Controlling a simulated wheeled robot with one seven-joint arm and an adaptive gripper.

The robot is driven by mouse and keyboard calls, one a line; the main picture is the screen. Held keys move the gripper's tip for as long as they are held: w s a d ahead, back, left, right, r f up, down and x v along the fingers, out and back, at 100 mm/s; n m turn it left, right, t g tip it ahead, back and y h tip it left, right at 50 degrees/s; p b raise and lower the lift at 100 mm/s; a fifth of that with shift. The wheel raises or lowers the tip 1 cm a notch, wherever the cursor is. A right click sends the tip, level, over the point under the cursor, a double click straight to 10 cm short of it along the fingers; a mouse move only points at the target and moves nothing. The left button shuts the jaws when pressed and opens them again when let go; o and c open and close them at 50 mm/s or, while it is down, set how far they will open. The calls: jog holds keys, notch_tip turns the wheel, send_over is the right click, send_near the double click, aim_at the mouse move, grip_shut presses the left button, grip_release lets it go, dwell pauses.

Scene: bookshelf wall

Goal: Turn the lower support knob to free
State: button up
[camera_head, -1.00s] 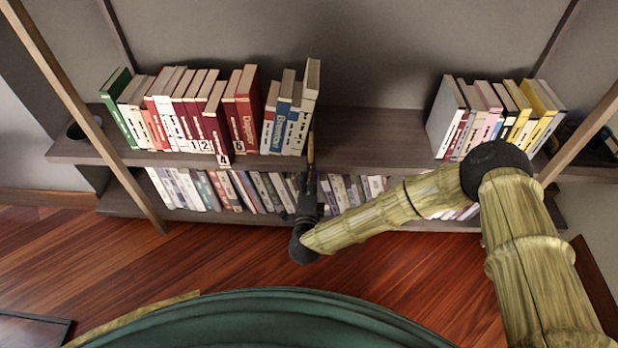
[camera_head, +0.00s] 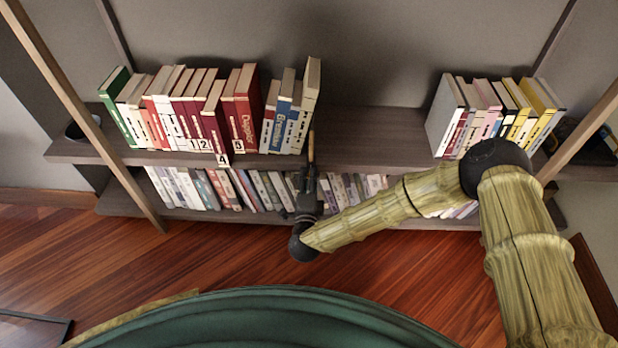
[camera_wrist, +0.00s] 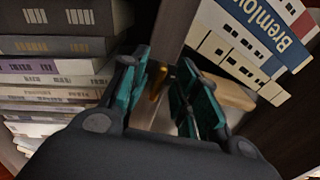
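My gripper (camera_head: 309,178) is at the front of the bookshelf, around the upper shelf's front edge and just right of the blue and white books. In the wrist view, its two teal-lined fingers (camera_wrist: 162,88) stand apart. A small gold-brown piece (camera_wrist: 157,82) shows between them, nearer the left finger. It may be the support knob, but its shape and turn are hard to tell. I cannot see whether a finger touches it. In the head view, a thin brown upright piece (camera_head: 311,147) shows just above the gripper. No other knob is clearly seen.
Books, including a blue and white one (camera_wrist: 262,45), stand close to the right finger. Lower-shelf books (camera_wrist: 55,70) are close on the left. The upper shelf (camera_head: 370,140) is bare right of the gripper. More books (camera_head: 495,115) stand farther right.

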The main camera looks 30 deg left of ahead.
jog(key=v, duration=1.2)
jog(key=shift+w, duration=0.1)
